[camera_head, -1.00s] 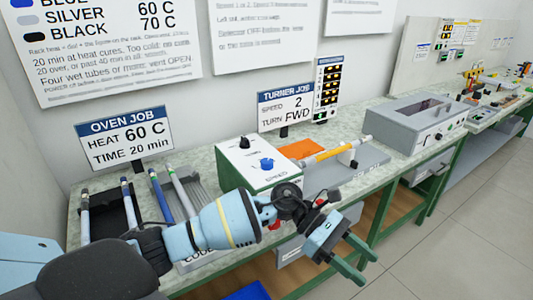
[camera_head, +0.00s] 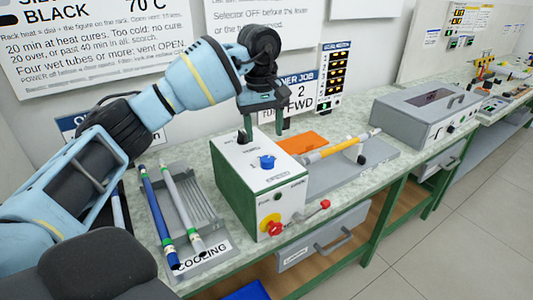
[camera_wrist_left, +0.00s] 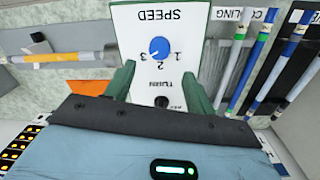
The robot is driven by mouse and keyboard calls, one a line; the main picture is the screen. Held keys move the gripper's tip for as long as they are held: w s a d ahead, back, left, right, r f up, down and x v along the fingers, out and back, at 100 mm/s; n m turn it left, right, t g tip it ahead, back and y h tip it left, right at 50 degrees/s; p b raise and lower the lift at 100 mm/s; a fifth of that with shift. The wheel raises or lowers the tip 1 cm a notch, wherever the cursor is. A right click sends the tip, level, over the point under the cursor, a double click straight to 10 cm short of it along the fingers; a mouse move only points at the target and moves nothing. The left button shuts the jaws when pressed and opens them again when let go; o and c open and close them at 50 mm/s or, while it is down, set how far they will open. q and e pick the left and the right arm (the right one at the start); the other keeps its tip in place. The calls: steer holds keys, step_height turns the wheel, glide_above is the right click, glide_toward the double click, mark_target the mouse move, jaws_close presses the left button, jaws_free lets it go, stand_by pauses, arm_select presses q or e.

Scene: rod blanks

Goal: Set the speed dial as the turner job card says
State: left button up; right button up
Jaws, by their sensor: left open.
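The blue speed dial (camera_head: 267,162) is on top of the white and green turner box (camera_head: 243,203). The left wrist view shows the dial (camera_wrist_left: 159,47) beside the numbers 1, 2 and 3; I cannot tell surely which its pointer faces. The black turn knob (camera_head: 241,137) is behind it. My left gripper (camera_head: 264,126) is open and empty, pointing down above the back of the box, apart from the dial. The turner job card (camera_head: 301,104) is partly covered by my left gripper; "2" and "FWD" still show. My right gripper is not in view.
A red knob (camera_head: 272,226) and a red-tipped lever (camera_head: 324,204) are on the box's front. A yellow rod (camera_head: 338,147) lies to its right. The cooling rack (camera_head: 188,218) with rods stands to its left. A grey case (camera_head: 425,112) is farther right.

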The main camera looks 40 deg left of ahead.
mark_target(267, 158)
arm_select(q)
step_height(267, 158, down, 6)
steer(key=shift+w+d, duration=0.1)
steer(key=shift+d, duration=0.05)
steer(key=shift+d+f, duration=0.1)
steer(key=shift+f, duration=0.8)
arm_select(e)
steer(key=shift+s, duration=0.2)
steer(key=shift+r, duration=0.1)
arm_select(q)
steer(key=shift+c, duration=1)
steer(key=c, duration=0.8)
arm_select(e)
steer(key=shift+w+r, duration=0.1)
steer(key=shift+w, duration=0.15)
